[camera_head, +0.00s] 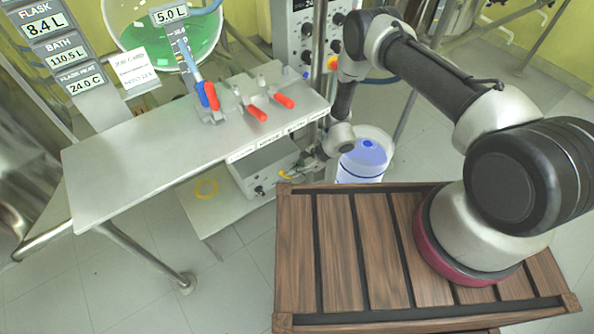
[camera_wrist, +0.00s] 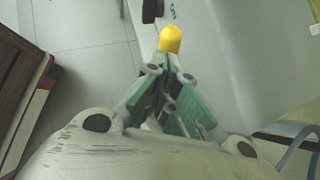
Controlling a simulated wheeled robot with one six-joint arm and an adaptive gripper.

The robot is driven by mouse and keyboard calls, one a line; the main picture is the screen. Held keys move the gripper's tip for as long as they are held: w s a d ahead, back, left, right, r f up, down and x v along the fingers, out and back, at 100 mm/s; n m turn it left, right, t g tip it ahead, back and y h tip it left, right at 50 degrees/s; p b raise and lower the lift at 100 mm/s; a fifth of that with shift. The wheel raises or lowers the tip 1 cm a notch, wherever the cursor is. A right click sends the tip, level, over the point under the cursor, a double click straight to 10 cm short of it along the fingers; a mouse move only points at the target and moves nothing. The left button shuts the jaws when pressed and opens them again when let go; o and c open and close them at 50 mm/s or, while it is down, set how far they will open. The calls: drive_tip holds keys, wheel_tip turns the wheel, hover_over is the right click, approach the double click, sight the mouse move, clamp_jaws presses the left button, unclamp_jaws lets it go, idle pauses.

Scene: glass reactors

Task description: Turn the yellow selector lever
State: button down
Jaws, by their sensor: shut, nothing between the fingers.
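The yellow selector lever (camera_head: 285,174) shows as a small yellow piece at the right front of a pale box under the metal bench. In the wrist view its rounded yellow end (camera_wrist: 170,40) lies just beyond my fingertips. My gripper (camera_head: 303,167) is beside the lever, to its right in the head view. In the wrist view my gripper (camera_wrist: 170,72) has its fingertips close together with nothing held. I cannot tell whether the fingertips touch the lever. The lever's base is hidden or too small to make out.
The metal bench (camera_head: 150,160) overhangs the box (camera_head: 262,165) and carries red-handled valves (camera_head: 284,100). A clear vessel with blue contents (camera_head: 366,160) stands close to the right of my gripper. My wooden-slatted deck is in front. A yellow ring (camera_head: 205,188) lies on the lower shelf.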

drive_tip(key=shift+s+a, duration=0.4)
drive_tip(key=shift+a, duration=0.3)
